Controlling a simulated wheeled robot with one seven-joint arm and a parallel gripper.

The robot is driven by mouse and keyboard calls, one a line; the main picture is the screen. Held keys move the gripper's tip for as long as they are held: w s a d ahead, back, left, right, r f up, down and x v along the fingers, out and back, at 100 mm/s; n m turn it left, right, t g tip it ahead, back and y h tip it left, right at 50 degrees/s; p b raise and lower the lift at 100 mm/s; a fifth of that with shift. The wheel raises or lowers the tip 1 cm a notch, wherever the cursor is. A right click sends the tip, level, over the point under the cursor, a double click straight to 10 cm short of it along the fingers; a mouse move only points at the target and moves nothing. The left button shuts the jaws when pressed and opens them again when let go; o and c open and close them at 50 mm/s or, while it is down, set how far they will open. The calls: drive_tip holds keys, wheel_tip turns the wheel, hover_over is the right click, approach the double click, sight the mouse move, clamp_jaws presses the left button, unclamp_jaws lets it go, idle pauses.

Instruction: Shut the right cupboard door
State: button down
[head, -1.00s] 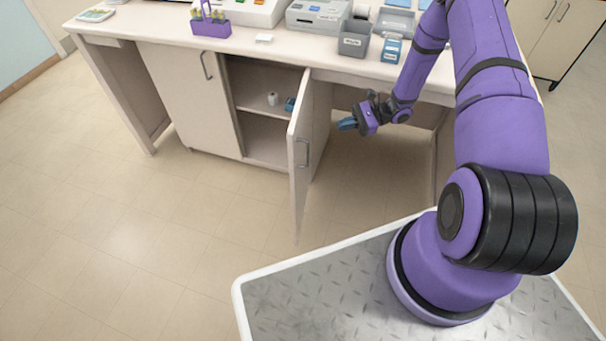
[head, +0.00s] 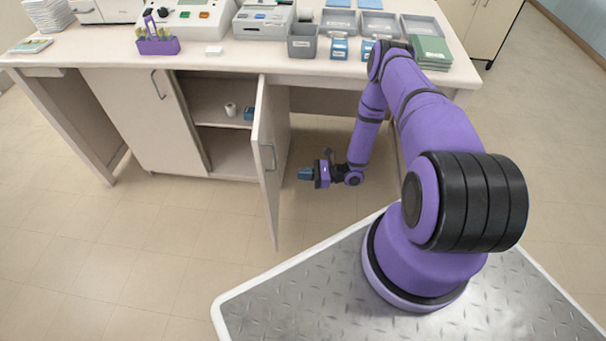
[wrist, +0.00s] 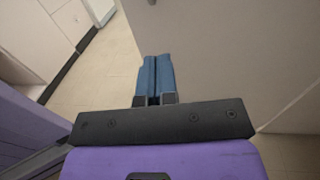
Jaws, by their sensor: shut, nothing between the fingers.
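The right cupboard door (head: 268,160) stands open, swung out toward me, with a bar handle (head: 267,156) on the face turned to the right. It also fills much of the wrist view (wrist: 230,60) as a pale panel. My gripper (head: 304,174) is to the right of the door, on the handle side, pointing left at it. Its blue fingers (wrist: 155,78) are together and empty. A small gap seems to lie between the fingertips and the door in the head view. The cupboard's left door (head: 148,115) is shut.
Inside the open cupboard, a white roll (head: 231,109) and a blue box (head: 249,113) sit on the shelf (head: 212,115). The counter (head: 200,62) above carries instruments, trays and a purple rack (head: 157,44). The floor (head: 170,240) before the cupboard is clear.

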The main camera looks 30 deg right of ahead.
sight(275, 169)
drive_tip(key=x, duration=1)
drive_tip(key=shift+w+a, duration=0.15)
drive_tip(key=shift+a, duration=0.15)
drive_tip(key=shift+r, duration=0.1)
